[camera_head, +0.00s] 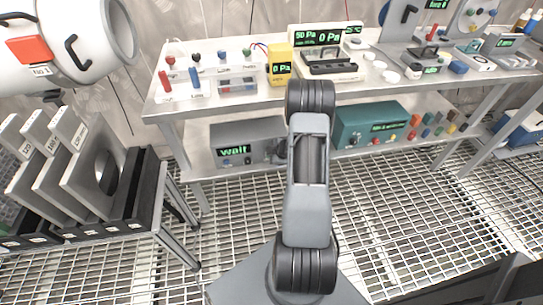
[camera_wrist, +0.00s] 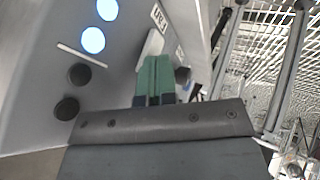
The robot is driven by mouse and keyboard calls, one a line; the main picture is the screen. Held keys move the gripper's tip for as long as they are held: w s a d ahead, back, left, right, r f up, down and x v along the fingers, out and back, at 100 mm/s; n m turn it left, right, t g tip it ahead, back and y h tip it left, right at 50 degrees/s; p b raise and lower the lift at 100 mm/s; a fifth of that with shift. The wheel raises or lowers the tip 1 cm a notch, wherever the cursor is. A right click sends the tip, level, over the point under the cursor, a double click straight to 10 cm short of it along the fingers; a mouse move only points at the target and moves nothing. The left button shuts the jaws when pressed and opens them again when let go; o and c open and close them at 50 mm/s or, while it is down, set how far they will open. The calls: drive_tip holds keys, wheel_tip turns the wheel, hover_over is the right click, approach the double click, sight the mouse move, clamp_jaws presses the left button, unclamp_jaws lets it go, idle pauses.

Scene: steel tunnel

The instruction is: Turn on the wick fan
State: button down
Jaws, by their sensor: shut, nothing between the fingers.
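I cannot tell which thing is the wick fan; no label naming it is readable. In the wrist view, my gripper (camera_wrist: 154,80) has its green fingers together, with nothing between them. They point toward a grey surface (camera_wrist: 45,45) with two glowing pale-blue discs (camera_wrist: 100,24) and two dark round spots (camera_wrist: 72,90). I cannot tell whether the fingers touch anything. My gripper does not show in the head view. There, a teal box (camera_head: 372,127) with a green display and a grey box (camera_head: 245,143) reading "wait" stand on the lower shelf.
The bench (camera_head: 215,103) holds a yellow meter (camera_head: 280,65), small valves and display units. A white cylinder (camera_head: 68,35) with black handles is at upper left. Square plates (camera_head: 92,170) stand in a rack at left. The grating floor (camera_head: 250,210) has open room.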

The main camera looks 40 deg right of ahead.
drive_tip(key=shift+w+b, duration=0.1)
drive_tip(key=shift+b, duration=0.2)
drive_tip(key=shift+r, duration=0.25)
drive_tip(key=shift+r+p, duration=0.7)
drive_tip(key=shift+p, duration=0.25)
drive_tip(key=shift+f, duration=0.1)
drive_tip(key=a+p+v, duration=0.1)
drive_tip(key=p+v, duration=0.3)
drive_tip(key=v, duration=0.8)
